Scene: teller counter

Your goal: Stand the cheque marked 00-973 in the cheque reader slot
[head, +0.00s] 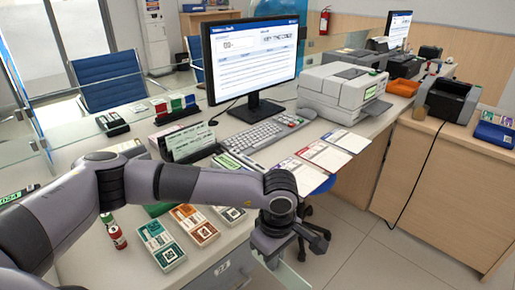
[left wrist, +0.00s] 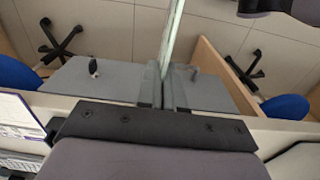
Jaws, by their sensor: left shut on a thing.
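My left gripper (head: 274,262) hangs low in front of the counter's front edge. In the left wrist view its fingers (left wrist: 164,88) are shut on a thin pale-green sheet (left wrist: 172,35), seen edge-on; it looks like a cheque, but its marking cannot be read. A pale-green cheque (head: 192,143) stands upright in a dark holder behind my left arm, its number too small to read. A white machine (head: 343,88) stands right of the keyboard, and a dark machine (head: 449,98) stands on the right-hand counter; I cannot tell which is the cheque reader. My right gripper is out of view.
A monitor (head: 252,62) and keyboard (head: 262,134) stand on the counter. Printed forms (head: 318,156) lie along its front edge. Coloured cards (head: 195,226) lie beside my arm, with small red bottles (head: 117,236) to their left. A blue chair (left wrist: 287,107) is below.

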